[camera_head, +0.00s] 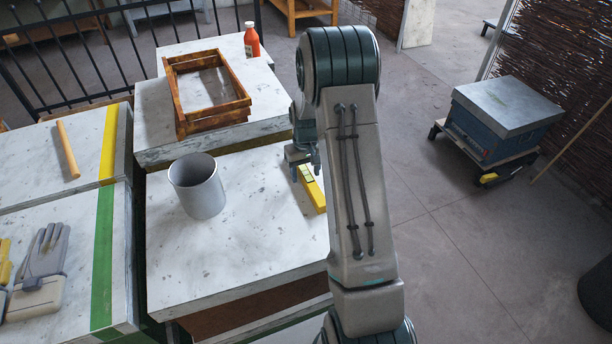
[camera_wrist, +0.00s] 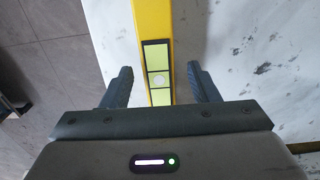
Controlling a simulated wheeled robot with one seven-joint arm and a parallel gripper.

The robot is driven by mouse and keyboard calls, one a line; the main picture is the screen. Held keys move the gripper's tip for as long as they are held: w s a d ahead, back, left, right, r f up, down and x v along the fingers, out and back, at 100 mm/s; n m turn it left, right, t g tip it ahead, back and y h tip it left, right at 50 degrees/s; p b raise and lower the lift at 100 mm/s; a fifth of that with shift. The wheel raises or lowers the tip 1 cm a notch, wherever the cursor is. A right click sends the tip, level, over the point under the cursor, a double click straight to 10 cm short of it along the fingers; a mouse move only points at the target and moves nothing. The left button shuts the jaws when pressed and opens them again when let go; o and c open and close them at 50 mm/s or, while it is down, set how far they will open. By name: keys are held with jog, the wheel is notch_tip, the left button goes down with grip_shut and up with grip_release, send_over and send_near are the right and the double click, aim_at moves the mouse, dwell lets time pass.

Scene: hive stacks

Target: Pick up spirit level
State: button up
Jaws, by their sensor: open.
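The yellow spirit level (camera_head: 313,192) lies on the white, speckled hive top (camera_head: 240,243), close to its right edge. My gripper (camera_head: 306,174) is over it, and my arm hides part of the view there. In the wrist view, the spirit level (camera_wrist: 153,40) runs up the picture between my two open fingers, with its dark-framed vial window showing. My gripper (camera_wrist: 160,88) has a finger on each side of the level, with a gap on both sides. I cannot tell how far the fingertips are above the hive top.
A grey pot (camera_head: 197,187) stands left of the level on the same top. A wooden frame (camera_head: 206,90) and a red bottle (camera_head: 252,41) are on tops behind. Gloves (camera_head: 42,265) lie at the left. Open floor is at the right, before a blue hive box (camera_head: 500,120).

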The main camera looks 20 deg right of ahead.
jog(key=shift+f, duration=0.55)
grip_shut()
jog(key=shift+r, duration=0.1)
